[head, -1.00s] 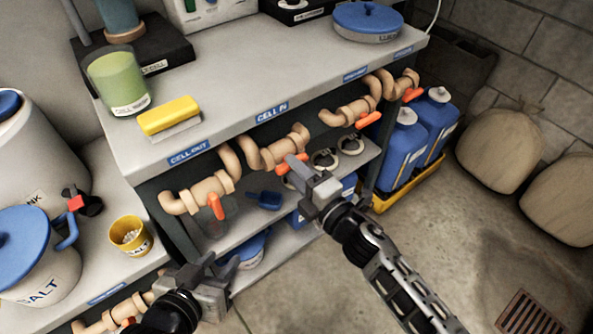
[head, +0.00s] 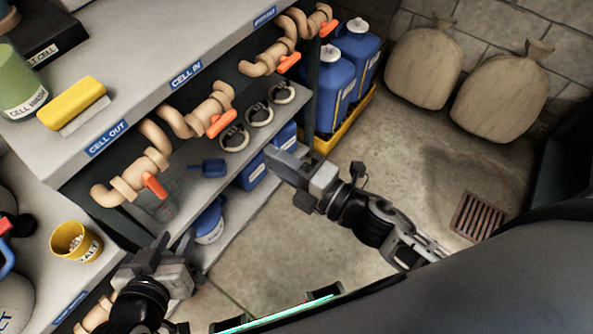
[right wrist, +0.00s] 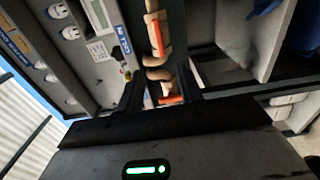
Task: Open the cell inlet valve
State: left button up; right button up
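The cell inlet valve is on the tan pipe (head: 205,108) under the CELL IN label (head: 187,74). Its orange handle (head: 221,123) lies roughly in line with the pipe. My right gripper (head: 279,163) is below and right of this handle in the head view, apart from it and empty. The right wrist view shows its two dark fingers (right wrist: 160,88) spread, with tan pipe and orange handles beyond. The CELL IN label (right wrist: 124,40) also shows there. My left gripper (head: 172,243) is open and empty, low in front of the shelves, below the CELL OUT valve's orange handle (head: 155,187).
More orange-handled valves (head: 288,63) are further along the bench. Blue jugs (head: 340,80) stand in a yellow tray (head: 330,140). A yellow cup (head: 75,242) and yellow brush (head: 73,102) are at left. Sacks (head: 422,68) lie by the wall. The floor around the drain (head: 480,215) is clear.

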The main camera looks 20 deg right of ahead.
pick_arm(q)
jog(key=shift+s+f, duration=0.2)
jog(key=shift+f, duration=0.05)
pick_arm(e)
jog(key=v, duration=0.3)
jog(key=shift+s+d, duration=0.2)
jog(key=shift+s, duration=0.05)
